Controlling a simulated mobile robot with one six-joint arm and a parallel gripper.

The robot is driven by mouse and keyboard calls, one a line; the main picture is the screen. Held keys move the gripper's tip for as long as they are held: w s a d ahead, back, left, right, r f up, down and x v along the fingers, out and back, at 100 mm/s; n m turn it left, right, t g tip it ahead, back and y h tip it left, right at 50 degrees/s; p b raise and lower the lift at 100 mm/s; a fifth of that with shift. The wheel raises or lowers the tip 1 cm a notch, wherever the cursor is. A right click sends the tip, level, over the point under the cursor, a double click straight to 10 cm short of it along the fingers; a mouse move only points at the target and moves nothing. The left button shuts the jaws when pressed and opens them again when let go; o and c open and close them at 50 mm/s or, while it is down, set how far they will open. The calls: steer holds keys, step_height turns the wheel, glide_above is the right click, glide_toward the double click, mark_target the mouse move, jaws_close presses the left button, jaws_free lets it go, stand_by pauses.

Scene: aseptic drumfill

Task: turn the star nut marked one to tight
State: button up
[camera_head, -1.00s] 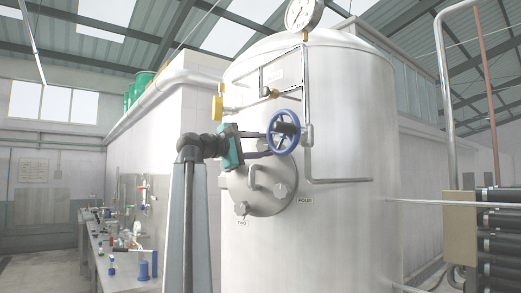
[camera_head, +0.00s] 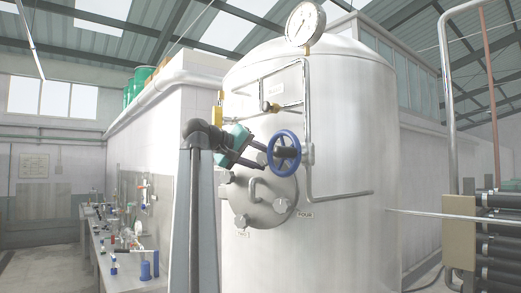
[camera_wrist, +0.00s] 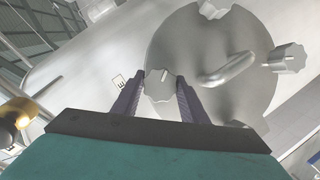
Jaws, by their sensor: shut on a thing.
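In the wrist view, my gripper (camera_wrist: 160,85) has its two dark fingers on either side of a grey star nut (camera_wrist: 160,81) at the hatch rim, and is shut on it. A small white label (camera_wrist: 120,82) beside this nut is too small to read surely. The round steel hatch (camera_wrist: 205,60) has a bent handle (camera_wrist: 228,69) and another star nut (camera_wrist: 288,58) at right. In the head view, my gripper (camera_head: 258,160) reaches to the hatch's top edge, its fingertips partly hidden by the blue handwheel. The held nut is not clearly visible there.
The blue handwheel (camera_head: 284,152) stands close to my fingers in the head view. Pipes and a pressure gauge (camera_head: 305,23) are above on the steel tank (camera_head: 350,140). A bench with lab items (camera_head: 125,255) is at left.

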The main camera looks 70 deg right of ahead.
steer(key=m+t+p, duration=0.1)
steer(key=m+p, duration=0.1)
steer(key=p, duration=0.1)
steer(key=shift+r+m+t, duration=0.3)
steer(key=shift+t, duration=0.1)
steer(key=shift+f+m+t+p, duration=0.15)
steer(key=shift+m+t+p, duration=0.45)
steer(key=shift+m+p, duration=0.6)
steer(key=shift+f, duration=0.1)
steer(key=o, duration=1)
steer(key=shift+w+d, duration=0.1)
steer(key=shift+o, duration=0.2)
